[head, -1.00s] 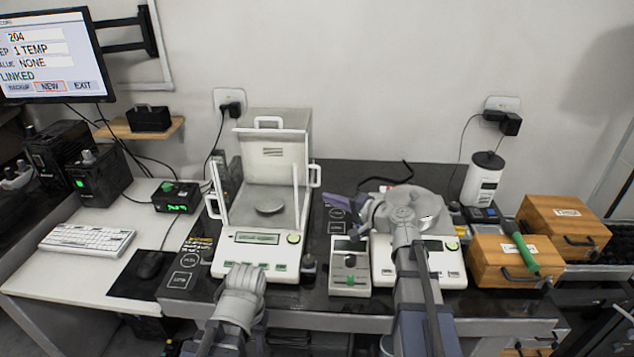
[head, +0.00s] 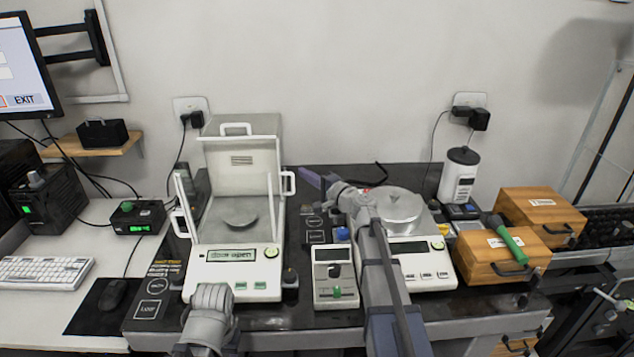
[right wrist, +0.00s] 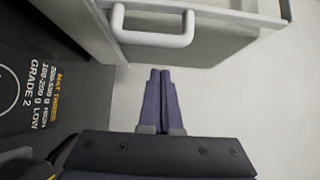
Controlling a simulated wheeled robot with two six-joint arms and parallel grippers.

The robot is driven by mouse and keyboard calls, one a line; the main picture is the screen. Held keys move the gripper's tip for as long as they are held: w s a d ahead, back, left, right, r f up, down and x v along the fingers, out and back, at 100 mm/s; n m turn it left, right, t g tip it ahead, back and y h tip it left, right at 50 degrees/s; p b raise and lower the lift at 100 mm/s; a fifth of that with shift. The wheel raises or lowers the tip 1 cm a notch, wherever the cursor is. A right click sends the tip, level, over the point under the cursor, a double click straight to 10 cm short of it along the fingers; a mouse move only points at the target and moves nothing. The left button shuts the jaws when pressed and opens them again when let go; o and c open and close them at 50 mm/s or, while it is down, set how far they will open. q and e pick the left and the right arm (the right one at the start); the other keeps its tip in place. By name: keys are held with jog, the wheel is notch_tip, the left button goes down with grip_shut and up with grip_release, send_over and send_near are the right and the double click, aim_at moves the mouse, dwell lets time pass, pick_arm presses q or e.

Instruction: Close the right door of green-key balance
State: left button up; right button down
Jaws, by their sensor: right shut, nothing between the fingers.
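The green-key balance (head: 231,271) is the white one at left with a tall draft shield and green keys. Its display (head: 231,255) reads "door open". The right door's white handle (head: 289,183) sits toward the rear of the shield's right side. In the right wrist view, the handle (right wrist: 152,40) is just beyond my fingertips. My right gripper (head: 308,181) is shut and empty, just right of the handle; the wrist view shows its purple fingers together (right wrist: 160,78), with contact unclear. Only my left arm shows at bottom; its gripper is out of sight.
A small grey device (head: 335,290) and a second balance (head: 425,266) with a round pan stand to the right, partly behind my right arm. Wooden boxes (head: 500,262) are further right. The left door handle (head: 180,224) sticks out on the balance's other side.

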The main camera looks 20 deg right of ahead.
jog(key=shift+s+a, duration=1)
jog(key=shift+a, duration=0.3)
jog(key=shift+s, duration=0.1)
